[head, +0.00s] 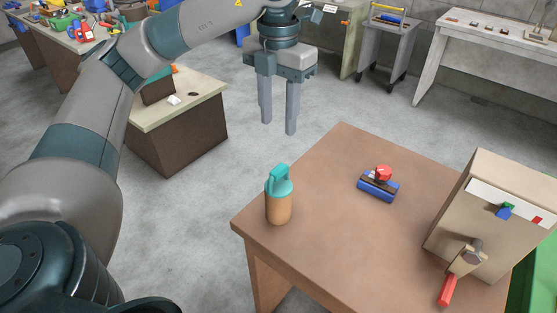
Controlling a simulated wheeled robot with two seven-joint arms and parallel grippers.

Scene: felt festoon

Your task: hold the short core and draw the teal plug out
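A short tan-orange core (278,209) stands upright on the brown table (330,235), close to its left corner. The teal plug (279,183) sits on top of the core, with a loop-like handle part pointing up. My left gripper (278,130) hangs fingers down, above and behind the core in the picture, clear of it. Its two fingers are apart with nothing between them. My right gripper is not in view.
A blue block with a red knob (380,183) lies mid-table. A beige box (480,220) with a red-handled lever (447,290) stands at the right. The table is clear between the core and the blue block. Other benches stand farther back.

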